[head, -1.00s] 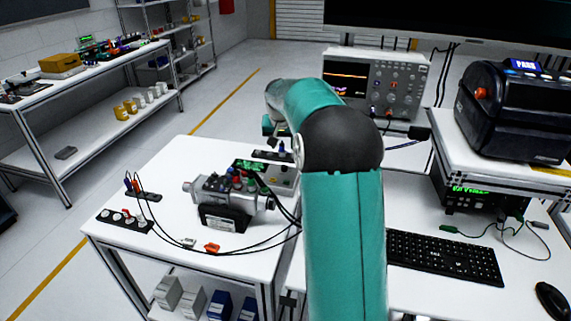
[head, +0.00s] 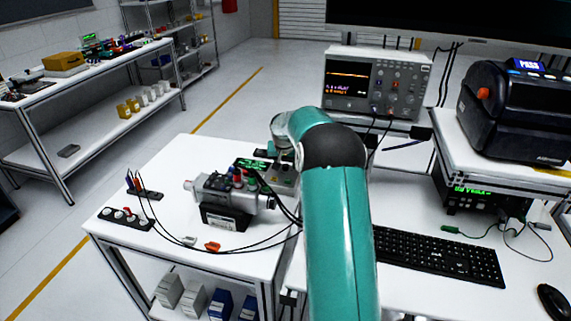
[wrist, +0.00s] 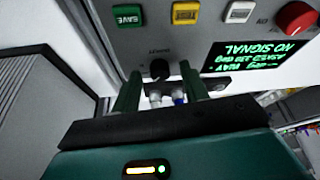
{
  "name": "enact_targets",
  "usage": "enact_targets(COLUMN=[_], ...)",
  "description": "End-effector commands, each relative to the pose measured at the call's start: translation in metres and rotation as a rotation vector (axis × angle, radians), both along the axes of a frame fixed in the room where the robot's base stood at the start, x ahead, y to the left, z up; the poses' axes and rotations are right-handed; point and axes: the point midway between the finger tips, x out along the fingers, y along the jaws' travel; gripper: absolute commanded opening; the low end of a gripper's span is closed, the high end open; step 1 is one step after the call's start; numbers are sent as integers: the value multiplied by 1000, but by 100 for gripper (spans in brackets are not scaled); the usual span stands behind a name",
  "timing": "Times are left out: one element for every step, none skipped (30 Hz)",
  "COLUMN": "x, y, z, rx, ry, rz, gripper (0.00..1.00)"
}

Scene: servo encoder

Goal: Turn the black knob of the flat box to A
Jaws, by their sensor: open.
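The flat grey box (head: 284,178) stands at the back of the white bench, partly hidden by my arm in the head view. In the wrist view its panel (wrist: 213,50) appears upside down, with the black knob (wrist: 159,69) near the panel's lower edge. My gripper (wrist: 160,74) is open, one finger on each side of the knob in that view, with visible gaps to both. I cannot tell whether the fingertips reach down around it. The small lettering by the knob is too blurred to read, so its setting is unclear.
Beside the knob are a green SAVE button (wrist: 128,15), a yellow button (wrist: 186,12), a white button (wrist: 238,12), a red knob (wrist: 296,17) and a NO SIGNAL display (wrist: 253,55). A silver motor unit (head: 228,200) with cables stands in front of the box.

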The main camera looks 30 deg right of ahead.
Motion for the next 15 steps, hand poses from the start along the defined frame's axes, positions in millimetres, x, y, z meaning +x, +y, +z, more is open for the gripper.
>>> enact_targets(x=[0, 0, 0, 0, 0, 0, 0, 0, 0, 0, 0, 0, 0, 0, -1], y=[0, 0, 0, 0, 0, 0, 0, 0, 0, 0, 0, 0, 0, 0, 0], z=[0, 0, 0, 0, 0, 0, 0, 0, 0, 0, 0, 0, 0, 0, 0], rx=[0, 0, 0, 0, 0, 0, 0, 1, 1, 1, 1, 0, 0, 0, 1], ry=[0, 0, 0, 0, 0, 0, 0, 1, 1, 1, 1, 1, 1, 1, 1], rz=[0, 0, 0, 0, 0, 0, 0, 0, 0, 0, 0, 1, 2, 4, 8], gripper=[44, 44, 36, 30, 25, 17, 11, 5, 0, 0, 0, 0, 0, 0, 0])
